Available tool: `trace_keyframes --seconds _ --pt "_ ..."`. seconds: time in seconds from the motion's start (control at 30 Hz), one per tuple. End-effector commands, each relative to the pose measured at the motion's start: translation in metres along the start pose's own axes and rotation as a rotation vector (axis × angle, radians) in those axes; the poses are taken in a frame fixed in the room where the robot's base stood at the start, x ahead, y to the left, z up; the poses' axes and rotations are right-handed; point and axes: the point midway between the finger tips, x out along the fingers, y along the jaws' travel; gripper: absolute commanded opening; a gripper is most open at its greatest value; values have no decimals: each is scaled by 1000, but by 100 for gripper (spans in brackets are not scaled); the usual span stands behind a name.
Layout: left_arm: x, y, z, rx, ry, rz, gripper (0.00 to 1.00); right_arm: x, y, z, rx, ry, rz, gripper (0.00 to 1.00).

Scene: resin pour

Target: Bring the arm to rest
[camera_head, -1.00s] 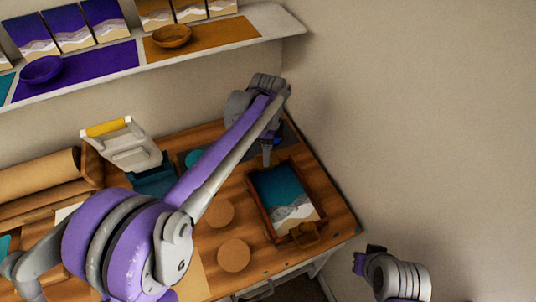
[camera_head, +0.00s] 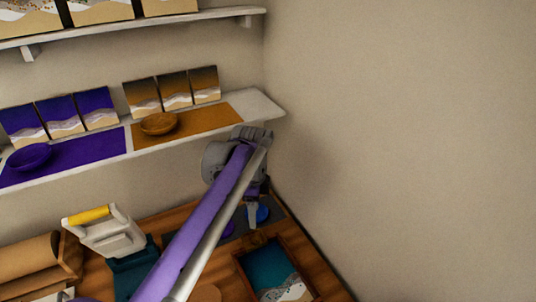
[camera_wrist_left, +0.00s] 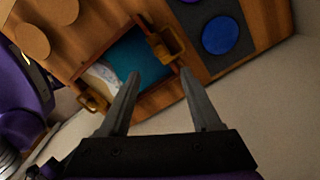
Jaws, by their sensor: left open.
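My left arm reaches in from the bottom of the head view, and its gripper (camera_head: 252,216) hangs above the far end of a wooden tray (camera_head: 241,268). The gripper is open with nothing between its fingers; in the left wrist view its two fingers (camera_wrist_left: 160,76) stand apart. The tray holds a teal, white and sand-coloured panel (camera_head: 270,272). In the left wrist view one wooden tray handle (camera_wrist_left: 166,46) shows beyond the fingertips and the other handle (camera_wrist_left: 92,99) at the left. My right gripper is out of view.
A dark mat with a blue disc (camera_wrist_left: 220,35) lies beside the tray. A shelf with a purple bowl (camera_head: 30,157), an orange bowl (camera_head: 159,123) and several panels is behind the arm. A white yellow-handled device (camera_head: 103,232) stands at the left. Bare wall fills the right.

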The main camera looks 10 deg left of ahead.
Motion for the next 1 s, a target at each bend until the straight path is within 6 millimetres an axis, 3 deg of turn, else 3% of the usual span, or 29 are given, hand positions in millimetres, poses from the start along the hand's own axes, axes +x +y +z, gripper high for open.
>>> trace_keyframes --seconds 0.13,0.23,0.47,0.8,1.0 --pt "-2 5 3 -32 2 -9 64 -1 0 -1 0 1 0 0" --pt "-7 19 12 -132 10 -39 64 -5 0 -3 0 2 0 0" --pt "-10 88 45 -579 76 -165 64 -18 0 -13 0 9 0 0" --pt "31 194 82 -1245 269 -321 64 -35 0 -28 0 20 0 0" --pt "54 226 90 -1456 357 -355 64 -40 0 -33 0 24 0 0"
